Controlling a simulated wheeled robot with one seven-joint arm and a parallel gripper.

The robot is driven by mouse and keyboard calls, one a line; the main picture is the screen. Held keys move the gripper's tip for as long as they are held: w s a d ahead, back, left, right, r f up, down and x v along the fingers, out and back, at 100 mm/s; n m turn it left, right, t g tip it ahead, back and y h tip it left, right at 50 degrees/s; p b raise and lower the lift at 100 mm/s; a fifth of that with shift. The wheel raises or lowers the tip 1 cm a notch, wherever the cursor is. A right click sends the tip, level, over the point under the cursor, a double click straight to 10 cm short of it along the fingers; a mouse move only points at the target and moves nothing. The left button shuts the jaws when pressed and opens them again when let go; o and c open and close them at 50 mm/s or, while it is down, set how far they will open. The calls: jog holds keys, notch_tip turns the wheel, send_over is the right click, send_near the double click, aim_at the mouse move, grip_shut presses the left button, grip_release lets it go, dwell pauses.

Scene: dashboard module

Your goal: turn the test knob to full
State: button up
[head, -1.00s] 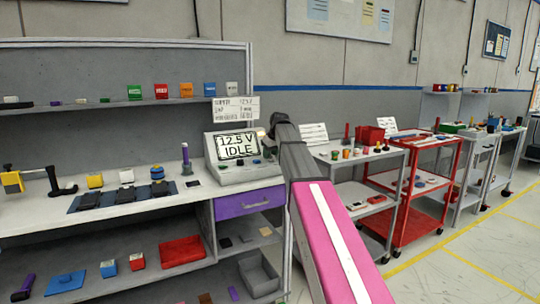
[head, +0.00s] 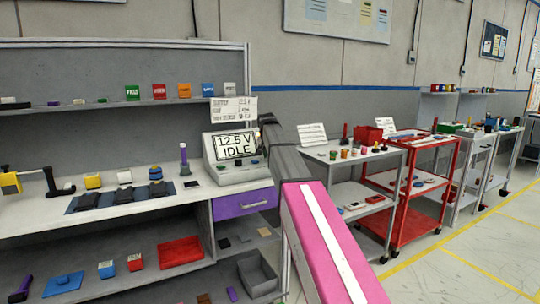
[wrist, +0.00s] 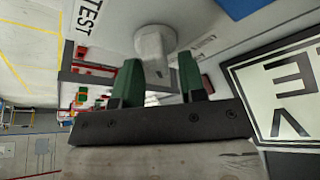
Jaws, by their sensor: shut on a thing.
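The tester (head: 243,170) stands at the right end of the bench in the head view. Its screen (head: 237,146) reads 12.5 V and IDLE; part of it shows upside down in the wrist view (wrist: 290,95). The pale grey test knob (wrist: 152,42) sticks out of the panel beside the TEST label (wrist: 86,16) in the wrist view. My gripper (wrist: 160,60), with green fingers, is shut on the knob, one finger on each side.
A purple drawer (head: 245,203) is under the tester. A white card (head: 234,108) is above it. A purple-topped post (head: 184,158) stands to its left. A grey cart (head: 378,160) and a red cart (head: 410,228) are at the right, with open floor before them.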

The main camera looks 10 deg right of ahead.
aim_at(267, 163)
jog(key=shift+m, duration=0.6)
jog(key=shift+s+d+m+g+h, duration=0.1)
jog(key=shift+m+g+h, duration=0.2)
jog(key=o, duration=0.5)
jog(key=shift+o, duration=0.2)
jog(key=v, duration=1)
jog(key=shift+s+r, duration=0.2)
jog(key=shift+r, duration=0.1)
